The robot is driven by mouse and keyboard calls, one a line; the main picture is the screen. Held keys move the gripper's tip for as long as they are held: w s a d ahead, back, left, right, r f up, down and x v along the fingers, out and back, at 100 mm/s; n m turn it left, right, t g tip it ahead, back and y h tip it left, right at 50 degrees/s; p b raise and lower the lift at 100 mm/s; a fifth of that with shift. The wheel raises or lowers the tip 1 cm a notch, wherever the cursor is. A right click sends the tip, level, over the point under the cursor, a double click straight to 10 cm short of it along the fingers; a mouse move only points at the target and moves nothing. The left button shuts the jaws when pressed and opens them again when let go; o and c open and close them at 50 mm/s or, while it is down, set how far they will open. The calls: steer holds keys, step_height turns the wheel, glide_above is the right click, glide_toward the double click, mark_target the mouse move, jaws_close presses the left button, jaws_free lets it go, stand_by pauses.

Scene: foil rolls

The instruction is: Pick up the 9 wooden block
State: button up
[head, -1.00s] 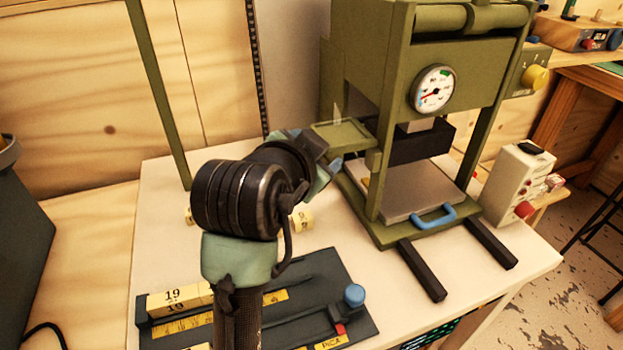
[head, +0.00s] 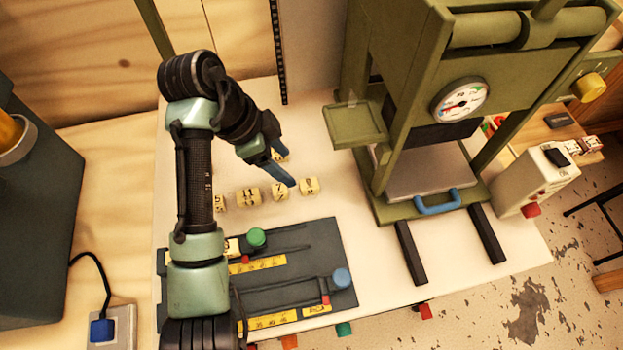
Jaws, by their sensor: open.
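Several small pale yellow wooden blocks with black numbers lie in a loose row on the white table. The rightmost block (head: 309,186) seems to carry the 9, though its print is small and blurred. Left of it are a block that looks like 7 (head: 280,191), one that looks like 11 (head: 247,197) and one like 5 (head: 218,202). Another block (head: 282,157) is partly hidden behind my gripper. My gripper (head: 286,171) is open and empty, its blue fingers pointing down and right, just left of the rightmost block. Whether it touches any block cannot be told.
A green press (head: 400,110) with a gauge and side tray (head: 355,124) stands right of the blocks. A dark measuring jig (head: 310,245) with green and blue knobs lies in front of them. Bare white table (head: 345,215) shows between jig and press.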

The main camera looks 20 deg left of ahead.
mark_target(307, 184)
steer(key=x, duration=0.9)
steer(key=shift+w+d+f, duration=0.1)
steer(key=shift+d+f, duration=0.2)
jaws_close()
